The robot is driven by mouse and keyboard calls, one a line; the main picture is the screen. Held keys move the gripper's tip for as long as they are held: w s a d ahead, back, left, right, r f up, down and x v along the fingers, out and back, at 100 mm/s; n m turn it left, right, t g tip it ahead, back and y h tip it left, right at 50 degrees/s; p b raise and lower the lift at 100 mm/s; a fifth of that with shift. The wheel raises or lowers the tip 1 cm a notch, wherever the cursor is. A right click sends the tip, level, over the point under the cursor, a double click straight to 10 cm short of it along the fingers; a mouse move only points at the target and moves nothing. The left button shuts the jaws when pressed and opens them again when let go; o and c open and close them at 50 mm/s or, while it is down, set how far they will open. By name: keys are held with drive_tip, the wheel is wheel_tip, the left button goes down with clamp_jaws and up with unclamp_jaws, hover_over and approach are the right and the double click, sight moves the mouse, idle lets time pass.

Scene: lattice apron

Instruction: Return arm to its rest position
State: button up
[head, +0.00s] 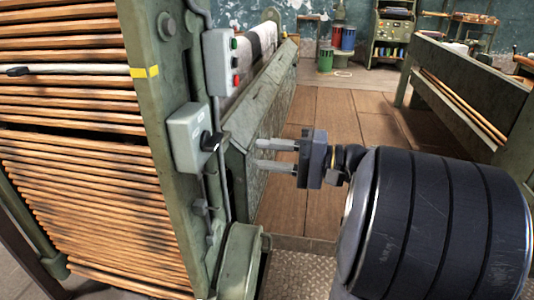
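My gripper (277,156) is in the middle of the head view, at the end of my dark arm, which comes in from the lower right. Its two pale fingers point left and are apart, with nothing between them. The fingertips are just right of the green machine frame (172,90) in the picture. A grey switch box (188,139) with a black rotary knob (211,141) is on that frame, left of the fingers. I cannot tell how far the fingertips are from the machine.
A button box (220,62) with green and red buttons is above the switch box. Wooden slats (85,190) fill the left. A green bench frame (470,100) stands at the right. Coloured drums (326,59) and a shelf (391,35) stand at the back. The wooden floor (345,115) between is clear.

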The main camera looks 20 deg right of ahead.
sight(214, 147)
drive_tip(key=shift+a, duration=0.1)
drive_tip(key=b+x, duration=0.2)
drive_tip(key=x, duration=0.8)
drive_tip(key=shift+w+a+b, duration=0.25)
drive_tip(key=shift+b, duration=0.15)
drive_tip(key=shift+d, duration=0.1)
drive_tip(key=p+v, duration=0.3)
drive_tip(key=v, duration=0.8)
drive_tip(key=x, duration=0.3)
drive_tip(key=b+x, duration=0.1)
drive_tip(key=x, duration=0.7)
drive_tip(key=shift+r+b, duration=0.35)
drive_tip(key=m+p, duration=0.3)
drive_tip(key=p, duration=0.1)
drive_tip(key=shift+r+m+p, duration=0.3)
drive_tip(key=shift+m, duration=0.1)
drive_tip(key=shift+m+p, duration=0.3)
drive_tip(key=shift+f, duration=0.15)
